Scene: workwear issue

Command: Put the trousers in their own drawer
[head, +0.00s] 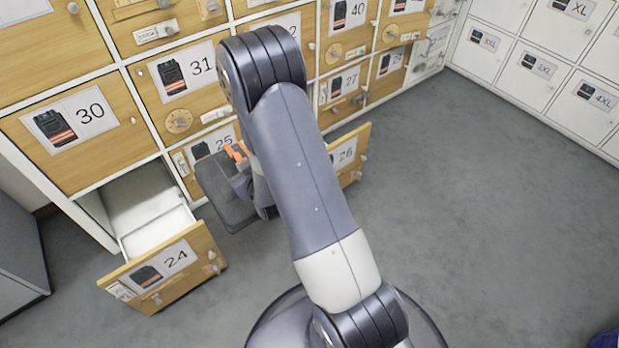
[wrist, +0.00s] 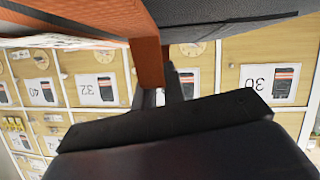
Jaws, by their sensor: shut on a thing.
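The trousers (head: 225,196) are a folded dark grey bundle with an orange band, held in the air left of my arm in the head view. My gripper (head: 243,168) is shut on them, mostly hidden behind my forearm. In the wrist view its fingers (wrist: 162,96) close around the orange part of the trousers (wrist: 149,62). No size mark shows on the trousers. Drawer 24 (head: 163,268), bottom left, stands pulled out, and the visible part of its inside is empty. Drawer 26 (head: 347,154) also stands out from the cabinet, its inside hidden by my arm.
Shut wooden drawers with numbers and pictures, such as drawer 30 (head: 75,132) and drawer 31 (head: 180,82), rise above. White lockers (head: 540,66) stand at the right. A grey cabinet (head: 18,255) is at the far left.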

